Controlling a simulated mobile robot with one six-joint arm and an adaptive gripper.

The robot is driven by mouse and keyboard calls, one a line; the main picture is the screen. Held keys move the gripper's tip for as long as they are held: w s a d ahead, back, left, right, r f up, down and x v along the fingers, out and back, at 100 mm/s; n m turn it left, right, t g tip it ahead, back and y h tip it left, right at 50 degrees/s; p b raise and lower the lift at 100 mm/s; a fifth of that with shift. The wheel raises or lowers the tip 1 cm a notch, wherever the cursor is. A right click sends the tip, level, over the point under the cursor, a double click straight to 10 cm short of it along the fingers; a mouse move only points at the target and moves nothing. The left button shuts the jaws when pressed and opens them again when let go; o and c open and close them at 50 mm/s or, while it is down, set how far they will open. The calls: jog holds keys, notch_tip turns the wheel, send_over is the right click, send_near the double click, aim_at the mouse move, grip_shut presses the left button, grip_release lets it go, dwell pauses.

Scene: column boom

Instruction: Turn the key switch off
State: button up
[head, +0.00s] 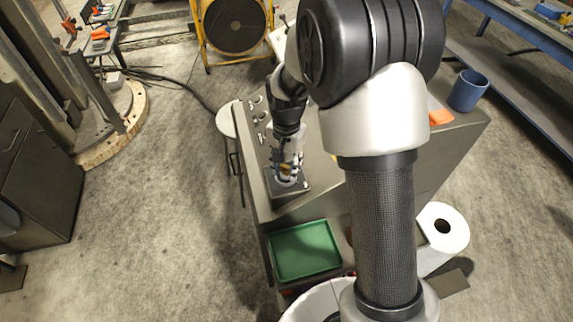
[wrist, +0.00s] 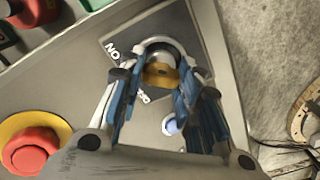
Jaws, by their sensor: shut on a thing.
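The key switch (wrist: 160,50) has a round metal collar on a dark plate (wrist: 117,36) with white lettering. The letters "ON" show at its left, and a second label, partly covered by a finger, shows lower down. A yellow-brown key part (wrist: 160,76) stands out from the switch. My gripper (wrist: 162,82) is around it with its blue-padded fingers on both sides, shut on the key. In the head view my gripper (head: 286,168) reaches down to the plate (head: 302,189) on the console's near end. The exact angle of the key is hard to tell.
A red mushroom button (wrist: 30,152) on a yellow ring and a small blue-white lamp or button (wrist: 170,125) are close by. The console top (head: 330,195) also bears a blue cup (head: 467,91). A green tray (head: 304,250) is in front. Open floor lies left.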

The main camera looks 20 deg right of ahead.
jog(key=shift+n, duration=0.3)
jog(key=n+p, duration=0.1)
jog(key=n, duration=0.2)
jog(key=shift+a+n, duration=0.1)
jog(key=shift+n, duration=0.2)
jog(key=shift+c, duration=0.2)
jog(key=n+p, duration=0.1)
jog(key=n, duration=0.2)
jog(key=shift+n, duration=0.4)
jog(key=shift+o, duration=0.2)
jog(key=n+p, duration=0.1)
jog(key=n, duration=0.3)
jog(key=shift+a, duration=0.1)
jog(key=shift+n+p, duration=0.35)
jog(key=shift+n, duration=1.75)
jog(key=o, duration=1)
jog(key=shift+o, duration=0.2)
